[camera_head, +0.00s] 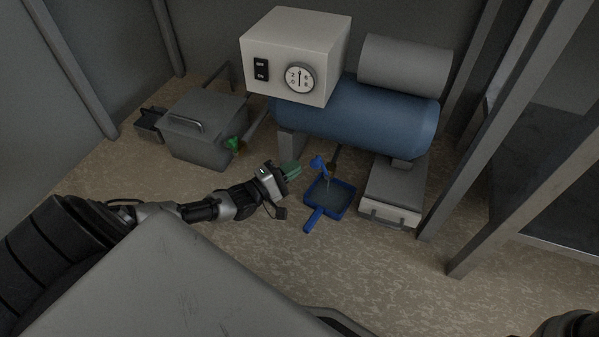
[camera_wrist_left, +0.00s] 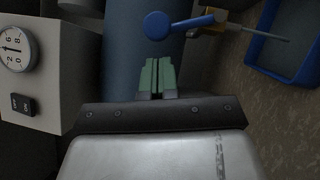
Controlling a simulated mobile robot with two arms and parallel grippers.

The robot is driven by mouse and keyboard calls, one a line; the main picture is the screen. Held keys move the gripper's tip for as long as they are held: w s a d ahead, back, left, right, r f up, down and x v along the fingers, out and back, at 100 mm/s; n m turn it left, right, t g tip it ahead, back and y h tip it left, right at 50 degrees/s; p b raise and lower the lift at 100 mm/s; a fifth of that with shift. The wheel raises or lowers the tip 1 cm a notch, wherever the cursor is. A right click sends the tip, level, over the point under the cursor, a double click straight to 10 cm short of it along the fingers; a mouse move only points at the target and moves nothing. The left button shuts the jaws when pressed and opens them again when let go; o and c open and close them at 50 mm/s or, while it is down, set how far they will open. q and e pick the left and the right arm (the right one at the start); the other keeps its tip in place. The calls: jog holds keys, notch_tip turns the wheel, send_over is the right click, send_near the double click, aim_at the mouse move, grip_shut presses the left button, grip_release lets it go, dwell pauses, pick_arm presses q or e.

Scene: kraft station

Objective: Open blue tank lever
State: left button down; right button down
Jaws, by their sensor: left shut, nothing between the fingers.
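The blue tank (camera_head: 365,118) lies on its side under a white box. Its blue lever (camera_head: 318,163) sits on a small valve low at the tank's front, above a blue tray (camera_head: 341,203). In the left wrist view the lever (camera_wrist_left: 180,24) has a round blue end and reaches right to a yellowish valve (camera_wrist_left: 215,24). My left gripper (camera_head: 294,170), with green fingers, is just left of the lever in the head view. Its fingers (camera_wrist_left: 157,76) are shut together and empty, apart from the lever in the wrist view. My right gripper is out of view.
A thin pale streak (camera_wrist_left: 262,35) runs from the valve over the tray. The white box (camera_head: 290,55) carries a gauge (camera_head: 300,78) and switches. A drawer unit (camera_head: 393,190) stands right of the tray.

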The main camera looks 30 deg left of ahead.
aim_at(312, 164)
pick_arm(q)
jog(key=shift+w+d+r, duration=0.15)
jog(key=shift+w+d, duration=0.05)
jog(key=shift+d, duration=0.25)
jog(key=shift+w+d+r, duration=0.15)
jog(key=shift+d, duration=0.25)
jog(key=r+m+p, duration=0.1)
jog(key=p, duration=0.1)
jog(key=d+r+m+g+p, duration=0.1)
jog(key=p, duration=0.1)
jog(key=shift+w+d, duration=0.15)
jog(key=shift+d+g+y+p, duration=0.15)
jog(key=shift+g+y+p, duration=0.15)
jog(key=shift+p, duration=0.3)
jog(key=shift+w+m, duration=0.1)
jog(key=shift+m, duration=0.2)
jog(key=shift+d+f, duration=0.1)
jog(key=shift+f, duration=0.15)
